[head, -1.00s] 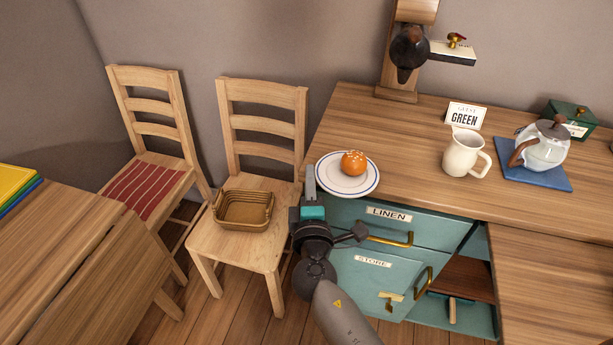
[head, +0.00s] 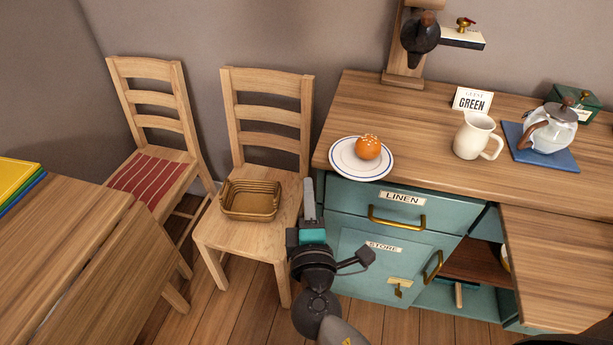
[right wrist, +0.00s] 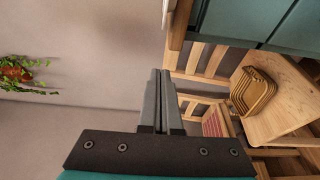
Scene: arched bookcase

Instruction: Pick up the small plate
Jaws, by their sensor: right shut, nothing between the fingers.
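The small plate (head: 341,166) is white with a blue ring. It lies flat at the left front corner of the wooden counter, above the LINEN drawer. A round orange-brown bun or fruit (head: 368,147) with pale specks sits on it. My right gripper (head: 310,187) is shut and empty, below and left of the plate, apart from it, in front of the chair. In the right wrist view its fingers (right wrist: 161,75) are pressed together with nothing between them. My left gripper is not in view.
A wicker basket (head: 251,199) rests on the near chair (head: 215,235). The teal cabinet (head: 350,250) has protruding brass handles. Bare counter lies between plate and pitcher.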

